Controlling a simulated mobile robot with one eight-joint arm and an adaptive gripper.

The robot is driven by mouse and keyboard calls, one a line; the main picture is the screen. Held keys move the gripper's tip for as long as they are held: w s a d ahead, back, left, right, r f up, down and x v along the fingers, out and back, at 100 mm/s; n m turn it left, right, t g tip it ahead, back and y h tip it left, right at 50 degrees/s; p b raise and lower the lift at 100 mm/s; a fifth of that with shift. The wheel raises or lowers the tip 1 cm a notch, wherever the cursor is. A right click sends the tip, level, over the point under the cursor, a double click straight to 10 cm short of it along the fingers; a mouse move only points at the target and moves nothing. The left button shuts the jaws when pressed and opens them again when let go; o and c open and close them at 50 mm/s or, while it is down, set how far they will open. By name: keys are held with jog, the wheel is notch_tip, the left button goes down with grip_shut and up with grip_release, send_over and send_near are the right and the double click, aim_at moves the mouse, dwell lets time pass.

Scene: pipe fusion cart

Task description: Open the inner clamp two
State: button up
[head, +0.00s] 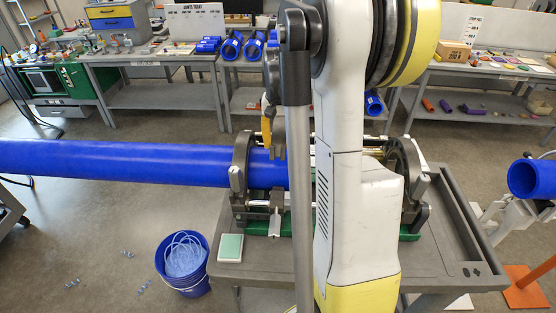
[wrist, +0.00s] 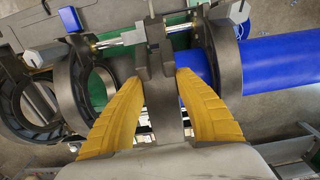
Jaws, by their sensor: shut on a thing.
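The pipe fusion machine stands on the grey cart, with a dark outer clamp ring (head: 240,160) around the long blue pipe (head: 130,163). In the wrist view the pipe (wrist: 275,62) enters from the right through a ring (wrist: 225,62). A grey upright clamp part (wrist: 158,75), which looks like the inner clamp's top piece, stands between my gripper's yellow fingers (wrist: 160,78). The fingers are shut on it from both sides. In the head view my gripper (head: 272,128) is over the pipe's end, partly hidden by my arm. Whether this clamp is lifted is unclear.
Two empty rings (wrist: 85,85) are at the left of the wrist view. A green-topped box (head: 230,248) lies on the cart (head: 300,263). A blue bucket (head: 184,265) stands on the floor. Workbenches (head: 150,75) line the back. The blue pipe blocks the left side.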

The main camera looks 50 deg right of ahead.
aim_at(280, 127)
jog(key=shift+w+d+r+p, duration=0.25)
jog(key=shift+w+d+r, duration=0.15)
jog(key=shift+r, duration=0.15)
jog(key=shift+w+d+r+p, duration=0.25)
jog(key=shift+d+r, duration=0.1)
jog(key=shift+r, duration=0.15)
jog(key=shift+w+d+r, duration=0.25)
jog(key=shift+d+r, duration=0.05)
jog(key=shift+r, duration=0.15)
jog(key=shift+w+d+r+p, duration=0.9)
jog(key=shift+w+d+r, duration=0.05)
jog(key=shift+d+r, duration=0.15)
jog(key=shift+w+d+r, duration=0.2)
jog(key=shift+d+r, duration=0.05)
jog(key=shift+r, duration=0.05)
jog(key=shift+w+d+r+p, duration=0.5)
jog(key=shift+w+d, duration=0.1)
jog(key=shift+d, duration=0.1)
jog(key=shift+w+d+r+p, duration=0.35)
jog(key=shift+w+d+r, duration=0.1)
jog(key=shift+w+d, duration=0.2)
